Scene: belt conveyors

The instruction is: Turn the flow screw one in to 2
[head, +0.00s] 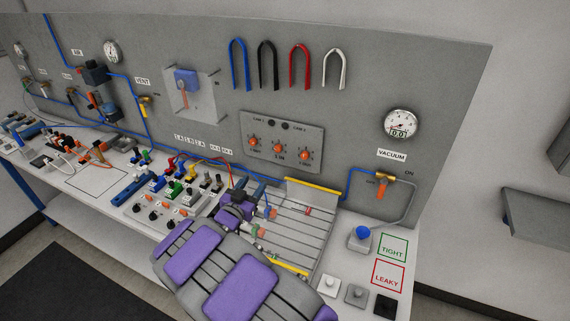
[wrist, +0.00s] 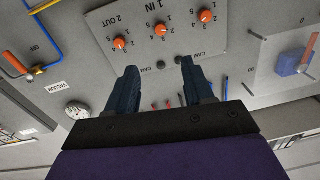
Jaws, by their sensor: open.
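The grey flow panel (head: 262,158) on the back wall carries three orange screws in a row with dials. The middle screw (head: 278,147) is labelled 1 IN. In the wrist view, which is upside down, the 1 IN screw (wrist: 160,29) is between the 2 OUT screw (wrist: 120,43) and a third orange screw (wrist: 205,16). The exact pointer setting is too small to read. My gripper (wrist: 158,64) is open and empty, fingers pointing at the panel, apart from the screws. In the head view my gripper (head: 252,190) is below the panel, over the bench.
Several coloured hooks (head: 268,66) hang above the panel. A vacuum gauge (head: 401,123) and valve (head: 384,180) are at right. Below are a slatted rack (head: 300,225), connectors and cables.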

